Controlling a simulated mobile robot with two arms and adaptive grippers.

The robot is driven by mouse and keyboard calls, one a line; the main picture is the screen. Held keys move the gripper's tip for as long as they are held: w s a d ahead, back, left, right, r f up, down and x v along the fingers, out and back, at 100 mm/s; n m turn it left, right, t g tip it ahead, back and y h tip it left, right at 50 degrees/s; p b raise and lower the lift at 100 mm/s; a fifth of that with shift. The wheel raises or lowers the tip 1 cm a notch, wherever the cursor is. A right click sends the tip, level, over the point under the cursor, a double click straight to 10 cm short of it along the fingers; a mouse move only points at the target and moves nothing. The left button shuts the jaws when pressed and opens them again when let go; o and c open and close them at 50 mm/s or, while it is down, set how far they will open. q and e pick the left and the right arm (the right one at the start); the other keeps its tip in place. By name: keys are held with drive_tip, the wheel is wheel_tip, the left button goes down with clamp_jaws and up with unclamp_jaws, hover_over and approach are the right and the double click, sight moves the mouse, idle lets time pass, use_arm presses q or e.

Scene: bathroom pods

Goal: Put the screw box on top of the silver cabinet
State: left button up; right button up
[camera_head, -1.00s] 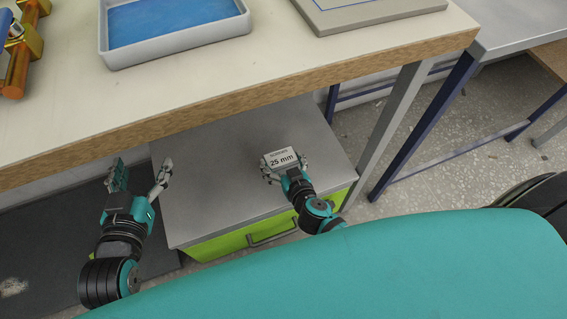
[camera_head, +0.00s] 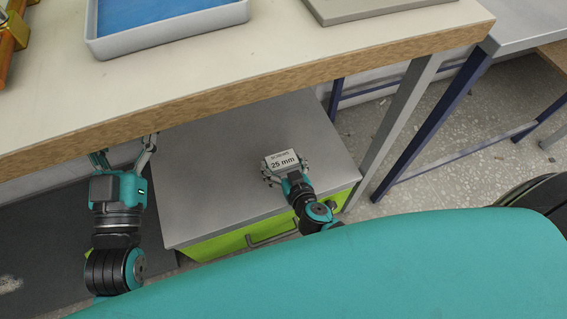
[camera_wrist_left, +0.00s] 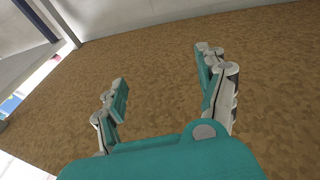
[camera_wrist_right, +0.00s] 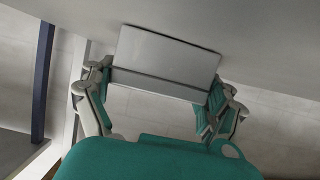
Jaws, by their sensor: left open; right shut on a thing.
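In the right wrist view the box (camera_wrist_right: 165,62) sits between the fingers of the right gripper (camera_wrist_right: 155,100). I cannot tell for sure whether the box touches the cabinet top. The cabinet has a grey top and a green drawer front. My left gripper (camera_head: 122,155) is open and empty, its fingertips partly hidden by the table edge; it also shows in the left wrist view (camera_wrist_left: 165,80).
A wooden-topped table (camera_head: 220,75) overhangs the back of the cabinet. A grey tray with a blue bottom (camera_head: 165,32) and a flat grey plate (camera_head: 375,8) lie on it. A table leg (camera_head: 390,125) stands right of the cabinet.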

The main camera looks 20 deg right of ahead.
use_arm(q)
drive_tip(key=shift+r, duration=0.15)
drive_tip(key=shift+s+r, duration=0.1)
drive_tip(key=shift+r, duration=0.05)
use_arm(e)
drive_tip(key=o, duration=1.2)
drive_tip(key=shift+c, duration=0.2)
drive_tip(key=v, duration=0.5)
drive_tip(key=shift+s+p, duration=0.25)
drive_tip(key=shift+p, duration=0.1)
drive_tip(key=v, duration=0.6)
use_arm(q)
drive_tip(key=shift+w+f+g, duration=0.25)
drive_tip(key=shift+f+g, duration=0.15)
drive_tip(key=shift+f, duration=0.5)
use_arm(e)
wheel_tip(320, 180, up, 29)
drive_tip(key=n+t+y, duration=0.2)
drive_tip(key=t+y, duration=0.2)
drive_tip(key=t, duration=0.2)
hover_over(285, 168)
drive_tip(key=s, duration=0.1)
drive_tip(key=shift+s+a+r, duration=0.1)
drive_tip(key=shift+s+a, duration=0.1)
